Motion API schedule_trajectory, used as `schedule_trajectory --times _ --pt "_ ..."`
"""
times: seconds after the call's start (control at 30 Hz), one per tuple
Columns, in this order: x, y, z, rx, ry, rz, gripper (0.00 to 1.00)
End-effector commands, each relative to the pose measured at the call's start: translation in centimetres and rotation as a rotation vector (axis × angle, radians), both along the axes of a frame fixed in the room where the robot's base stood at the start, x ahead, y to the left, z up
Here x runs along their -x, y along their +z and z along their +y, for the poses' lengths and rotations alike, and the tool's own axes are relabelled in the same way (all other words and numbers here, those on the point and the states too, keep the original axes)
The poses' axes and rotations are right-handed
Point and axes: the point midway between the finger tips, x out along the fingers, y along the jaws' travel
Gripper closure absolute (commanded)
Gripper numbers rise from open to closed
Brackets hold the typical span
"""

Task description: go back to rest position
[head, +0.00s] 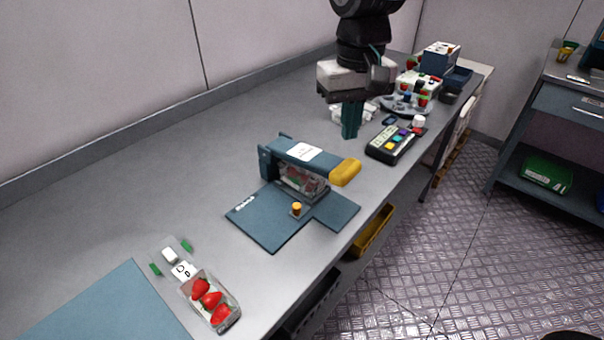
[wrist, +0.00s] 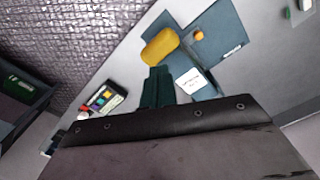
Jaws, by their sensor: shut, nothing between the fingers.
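My gripper (head: 350,121) hangs over the far half of the bench in the head view, fingers pointing down. Its dark green fingers are together with nothing between them. In the wrist view the gripper (wrist: 157,84) shows near the middle, beside the yellow handle (wrist: 163,46) of a blue press-like device. In the head view that device (head: 300,153) stands on a blue base plate (head: 262,222), with a clear box of berries (head: 300,181) under its arm. The gripper is apart from it, farther along the bench.
A clear punnet of strawberries (head: 212,299) lies at the near end, by a blue mat (head: 105,310). A keypad box (head: 390,143) with coloured buttons and a round rack (head: 407,105) stand near the gripper. The bench (head: 185,165) is clear at left. A shelf unit (head: 562,105) stands across the floor.

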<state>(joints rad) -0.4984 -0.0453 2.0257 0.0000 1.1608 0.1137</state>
Motion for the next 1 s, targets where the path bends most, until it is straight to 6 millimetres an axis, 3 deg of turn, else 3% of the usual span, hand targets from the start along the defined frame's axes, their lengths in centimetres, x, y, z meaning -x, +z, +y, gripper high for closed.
schedule_trajectory --times 0.2,0.3,0.47,0.7,0.9,1.0 --pt "0.2 -0.2 -0.1 0.004 0.012 0.008 1.00" --pt "1.8 -1.4 -1.0 0.023 0.027 0.043 1.00" --pt "6.0 -1.4 -6.2 0.028 -0.010 0.058 1.00" --pt "13.5 -1.5 -14.7 0.009 -0.157 0.020 1.00" --pt "18.3 -2.1 -18.9 -0.007 -0.292 -0.045 1.00" --pt "19.3 -2.0 -20.0 -0.014 -0.343 -0.080 1.00"
